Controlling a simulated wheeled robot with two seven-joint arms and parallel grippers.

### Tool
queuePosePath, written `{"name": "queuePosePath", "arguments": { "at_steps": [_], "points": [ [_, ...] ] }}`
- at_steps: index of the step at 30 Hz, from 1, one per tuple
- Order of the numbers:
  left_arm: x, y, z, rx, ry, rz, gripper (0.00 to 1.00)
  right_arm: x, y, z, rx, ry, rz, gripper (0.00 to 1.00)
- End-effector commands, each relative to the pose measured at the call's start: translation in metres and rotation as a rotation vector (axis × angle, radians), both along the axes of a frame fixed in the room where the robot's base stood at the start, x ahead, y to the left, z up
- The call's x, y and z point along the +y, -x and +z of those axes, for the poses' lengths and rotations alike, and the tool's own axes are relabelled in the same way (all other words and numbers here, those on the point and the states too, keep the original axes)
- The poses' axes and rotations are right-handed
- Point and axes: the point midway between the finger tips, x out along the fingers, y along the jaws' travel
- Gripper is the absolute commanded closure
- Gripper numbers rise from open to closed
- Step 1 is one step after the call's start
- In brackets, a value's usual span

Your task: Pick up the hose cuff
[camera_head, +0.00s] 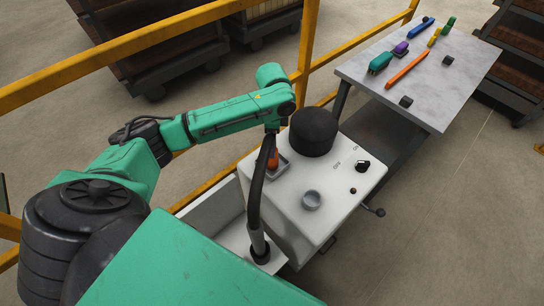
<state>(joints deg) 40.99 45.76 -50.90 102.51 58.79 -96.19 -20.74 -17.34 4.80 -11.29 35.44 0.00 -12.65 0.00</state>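A dark hose (256,190) bends down in front of a white control box (345,195). A grey collar (258,240) sits at its lower end, above a black ring (260,256) on a white surface; this looks like the hose cuff, but I cannot be sure. The hose's upper end is near the tip of a green jointed arm (230,112). No gripper fingers of mine show in the view, and nothing is seen holding the collar.
The control box carries a black round cap (313,132), a grey knob (312,200), a black switch (362,166) and a red-orange part (273,160). A grey table (430,105) at the upper right holds several coloured tools and small black blocks. A yellow railing (307,45) runs behind.

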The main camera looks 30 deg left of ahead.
Motion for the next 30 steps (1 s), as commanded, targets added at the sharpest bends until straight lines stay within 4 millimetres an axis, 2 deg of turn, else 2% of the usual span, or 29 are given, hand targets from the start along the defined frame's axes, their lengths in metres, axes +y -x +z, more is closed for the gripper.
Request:
{"name": "queuePosePath", "arguments": {
  "at_steps": [5, 9, 15, 16, 17, 18, 22, 23, 30],
  "points": [
    [0.001, 0.004, -0.027, 0.005, -0.002, 0.000, 0.15, 0.001, -0.002, 0.011, -0.004, -0.001, 0.001, 0.50],
    [0.001, 0.004, -0.051, 0.001, 0.000, -0.001, 0.15, 0.002, -0.002, 0.012, -0.005, -0.002, 0.002, 0.50],
    [0.001, 0.003, -0.054, 0.000, -0.001, -0.002, 0.15, 0.006, -0.003, 0.011, -0.005, -0.008, 0.002, 0.50],
    [0.001, 0.003, -0.054, 0.000, -0.001, -0.002, 0.19, 0.006, -0.003, 0.011, -0.005, -0.008, 0.002, 0.50],
    [0.001, 0.003, -0.054, 0.000, -0.001, -0.002, 0.30, 0.007, -0.003, 0.011, -0.005, -0.009, 0.002, 0.50],
    [0.001, 0.003, -0.054, 0.000, -0.001, -0.002, 0.45, 0.007, -0.003, 0.011, -0.006, -0.009, 0.002, 0.50],
    [0.001, 0.003, -0.054, 0.000, -0.001, -0.002, 0.95, 0.007, -0.003, 0.011, -0.006, -0.009, 0.002, 0.50],
    [0.001, 0.003, -0.054, 0.000, -0.001, -0.002, 1.00, 0.007, -0.003, 0.011, -0.006, -0.009, 0.002, 0.50],
    [0.001, 0.003, -0.053, -0.001, -0.002, -0.001, 1.00, 0.006, -0.003, 0.011, -0.005, -0.009, 0.002, 0.50]
  ]
}}
